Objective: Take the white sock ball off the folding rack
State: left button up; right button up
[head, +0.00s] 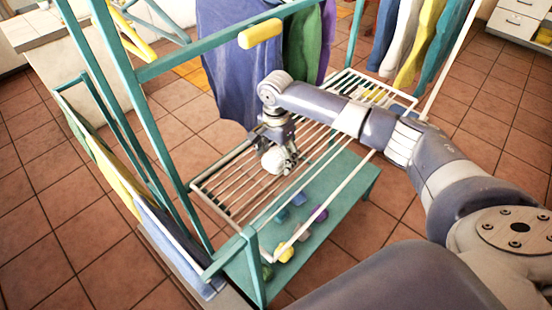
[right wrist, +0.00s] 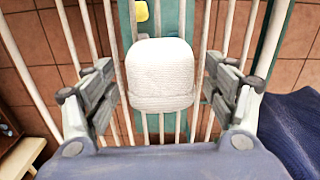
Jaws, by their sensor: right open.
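The white sock ball (head: 273,161) rests on the slats of the folding rack (head: 231,189) in the head view. In the right wrist view the sock ball (right wrist: 160,75) is large and centred, a knitted white bundle with a folded cuff. My right gripper (head: 281,153) is directly over it, pointing down. Its fingers (right wrist: 162,92) are open, one on each side of the sock ball, with gaps between fingers and ball. My left gripper is not in the head view.
A teal shelf (head: 346,184) below the rack holds several coloured sock balls, including a yellow one (head: 284,252) and a purple one (head: 320,214). A teal frame with a yellow-gripped bar (head: 260,33) rises around the rack. Blue cloth (head: 236,70) hangs behind my right gripper.

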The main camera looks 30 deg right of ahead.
jog(key=shift+f, duration=0.1)
jog(key=shift+c, duration=0.3)
jog(key=c, duration=1.1)
